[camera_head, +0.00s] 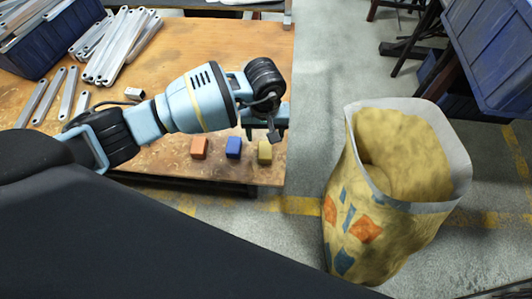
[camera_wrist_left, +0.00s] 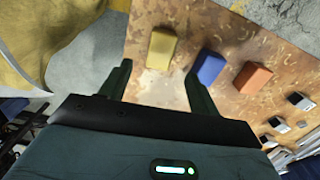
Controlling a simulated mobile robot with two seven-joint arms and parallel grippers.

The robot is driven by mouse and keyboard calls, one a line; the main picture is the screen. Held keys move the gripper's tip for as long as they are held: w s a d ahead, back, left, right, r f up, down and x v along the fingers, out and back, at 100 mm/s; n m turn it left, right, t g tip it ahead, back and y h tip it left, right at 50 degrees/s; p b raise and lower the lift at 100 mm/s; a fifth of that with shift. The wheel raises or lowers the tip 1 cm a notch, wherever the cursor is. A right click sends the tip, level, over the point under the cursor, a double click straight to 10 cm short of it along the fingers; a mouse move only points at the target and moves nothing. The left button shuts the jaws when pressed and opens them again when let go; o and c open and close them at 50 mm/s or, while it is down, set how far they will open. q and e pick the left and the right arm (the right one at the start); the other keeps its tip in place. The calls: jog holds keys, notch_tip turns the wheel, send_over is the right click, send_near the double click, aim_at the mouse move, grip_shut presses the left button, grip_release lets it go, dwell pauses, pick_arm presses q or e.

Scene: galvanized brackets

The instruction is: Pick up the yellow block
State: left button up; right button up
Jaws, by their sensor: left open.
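The yellow block (camera_head: 265,152) sits on the wooden table near its front right corner, at the right end of a row with a blue block (camera_head: 233,148) and an orange block (camera_head: 199,148). My left gripper (camera_head: 268,130) is above and just behind the yellow block in the head view. In the left wrist view the yellow block (camera_wrist_left: 162,48) lies just beyond the two spread fingers (camera_wrist_left: 158,82), a little above the gap between them. The gripper is open and empty. My right gripper is not in view.
The wooden table (camera_head: 200,42) holds several metal brackets (camera_head: 115,45) at the back left, beside a blue crate (camera_head: 50,40). A large open bag (camera_head: 375,215) stands on the floor to the right. The floor between table and bag is clear.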

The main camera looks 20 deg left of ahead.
aim_at(265, 150)
pick_arm(q)
jog(key=shift+a, duration=0.1)
jog(key=shift+f, duration=1.2)
jog(key=shift+s+f+b, duration=0.1)
jog(key=shift+f+b, duration=0.25)
jog(key=shift+f, duration=0.1)
notch_tip(265, 150, down, 4)
jog(key=shift+s+f+b, duration=0.15)
jog(key=shift+f+b, duration=0.1)
jog(key=shift+b, duration=0.3)
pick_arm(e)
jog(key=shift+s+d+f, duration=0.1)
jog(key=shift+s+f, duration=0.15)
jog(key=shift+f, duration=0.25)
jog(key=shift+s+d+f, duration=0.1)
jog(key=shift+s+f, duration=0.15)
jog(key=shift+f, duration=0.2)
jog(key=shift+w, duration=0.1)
pick_arm(q)
jog(key=c, duration=1.1)
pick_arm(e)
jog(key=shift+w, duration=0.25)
pick_arm(q)
jog(key=shift+r, duration=0.1)
jog(key=shift+c, duration=0.2)
